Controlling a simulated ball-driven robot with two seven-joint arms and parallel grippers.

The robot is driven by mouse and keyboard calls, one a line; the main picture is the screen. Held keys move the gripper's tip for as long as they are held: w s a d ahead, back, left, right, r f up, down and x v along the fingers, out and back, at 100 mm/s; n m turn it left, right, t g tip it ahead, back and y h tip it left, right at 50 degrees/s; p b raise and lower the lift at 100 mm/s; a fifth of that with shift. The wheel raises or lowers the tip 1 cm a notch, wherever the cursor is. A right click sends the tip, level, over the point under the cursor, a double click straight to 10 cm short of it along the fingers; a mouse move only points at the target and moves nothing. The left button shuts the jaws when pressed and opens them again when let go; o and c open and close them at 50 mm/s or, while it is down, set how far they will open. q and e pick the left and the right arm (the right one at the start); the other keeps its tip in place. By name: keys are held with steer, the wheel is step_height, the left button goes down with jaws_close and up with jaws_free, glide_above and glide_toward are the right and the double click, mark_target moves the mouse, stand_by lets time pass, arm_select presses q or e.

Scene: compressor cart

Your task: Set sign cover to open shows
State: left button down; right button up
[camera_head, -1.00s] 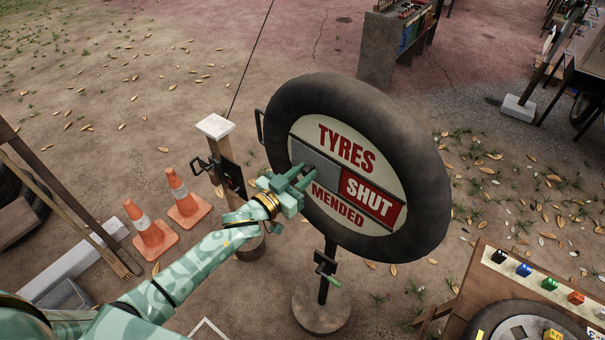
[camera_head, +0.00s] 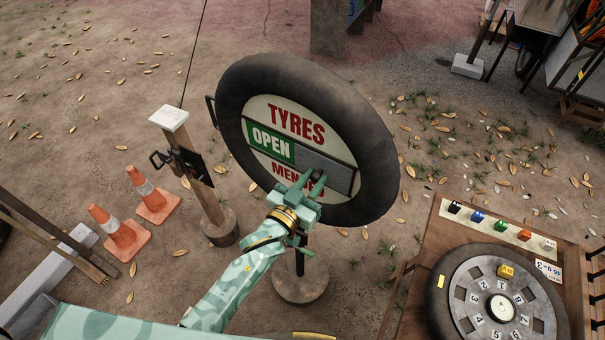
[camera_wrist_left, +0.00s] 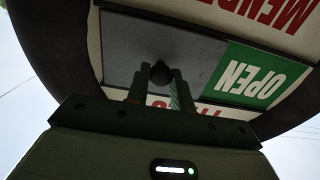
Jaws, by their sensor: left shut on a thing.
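The tyre sign (camera_head: 383,150) stands on a post and reads TYRES MENDED, with part of MENDED hidden by my gripper. The grey sign cover (camera_head: 340,176) lies over the right half of the middle band, and the green OPEN panel (camera_head: 270,143) shows on the left. No SHUT panel is visible. In the left wrist view the grey cover (camera_wrist_left: 120,50) and OPEN panel (camera_wrist_left: 255,75) appear upside down. My right gripper is not in view.
A wooden post (camera_head: 190,160) with a dark bracket stands left of the sign. Two orange cones (camera_head: 118,231) are further left. A wooden table (camera_head: 415,270) with a numbered wheel (camera_head: 462,297) and coloured blocks is at the lower right.

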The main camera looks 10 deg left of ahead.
arm_select(q)
steer(key=shift+d, duration=0.1)
steer(key=shift+s, duration=0.1)
steer(key=c, duration=1.2)
jaws_free()
steer(key=shift+d, duration=0.2)
steer(key=shift+s+a, duration=0.15)
steer(key=shift+a, duration=0.05)
steer(key=v, duration=1.6)
